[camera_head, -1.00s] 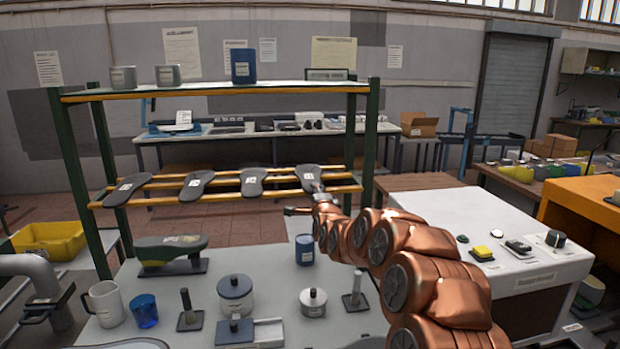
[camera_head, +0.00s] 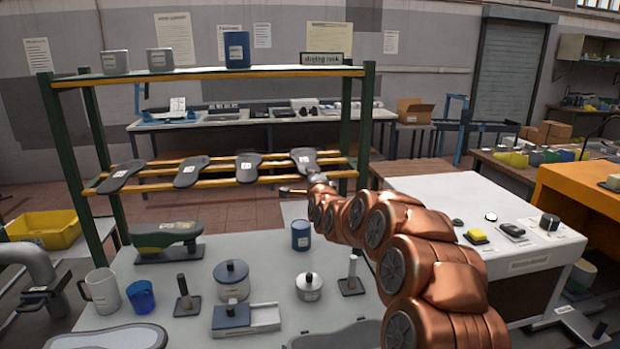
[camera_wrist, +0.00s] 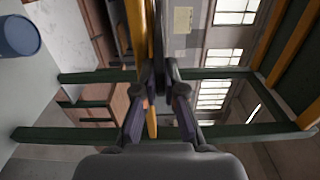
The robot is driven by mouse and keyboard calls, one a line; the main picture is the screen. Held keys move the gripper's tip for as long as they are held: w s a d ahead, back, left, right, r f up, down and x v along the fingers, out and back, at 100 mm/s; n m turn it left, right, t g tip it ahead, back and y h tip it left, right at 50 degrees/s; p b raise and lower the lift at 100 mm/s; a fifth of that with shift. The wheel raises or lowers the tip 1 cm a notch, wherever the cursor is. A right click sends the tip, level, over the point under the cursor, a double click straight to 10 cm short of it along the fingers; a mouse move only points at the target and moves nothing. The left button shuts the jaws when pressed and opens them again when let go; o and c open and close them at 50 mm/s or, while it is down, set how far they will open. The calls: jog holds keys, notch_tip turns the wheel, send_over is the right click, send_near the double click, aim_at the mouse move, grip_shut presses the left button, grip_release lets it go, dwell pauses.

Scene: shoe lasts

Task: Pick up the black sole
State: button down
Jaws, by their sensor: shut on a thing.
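Several black soles with white labels lie in a row across the yellow bars of the green rack. The rightmost black sole (camera_head: 303,159) is at the rack's right end, and my gripper (camera_head: 313,176) is at its near end. The other soles are to the left: one sole (camera_head: 248,166), another sole (camera_head: 191,172) and the leftmost sole (camera_head: 122,177). In the wrist view my gripper (camera_wrist: 160,84) has its fingers closed in on a thin dark edge, which is the sole seen edge-on. Most of the sole is hidden there.
The rack's green right post (camera_head: 366,130) stands close to my gripper. Yellow bars (camera_head: 225,178) run under the soles. Below are a blue can (camera_head: 301,235), a lidded pot (camera_head: 231,280) and a mug (camera_head: 102,291) on the grey table.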

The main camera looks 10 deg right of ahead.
jog(key=shift+r+b, duration=0.7)
jog(key=shift+r, duration=0.75)
jog(key=s+r+b, duration=0.1)
jog(key=s+b, duration=0.3)
jog(key=s, duration=1.2)
jog(key=shift+r+b, duration=0.15)
jog(key=shift+b, duration=0.15)
jog(key=shift+d, duration=0.1)
jog(key=c, duration=1.8)
grip_release()
grip_shut()
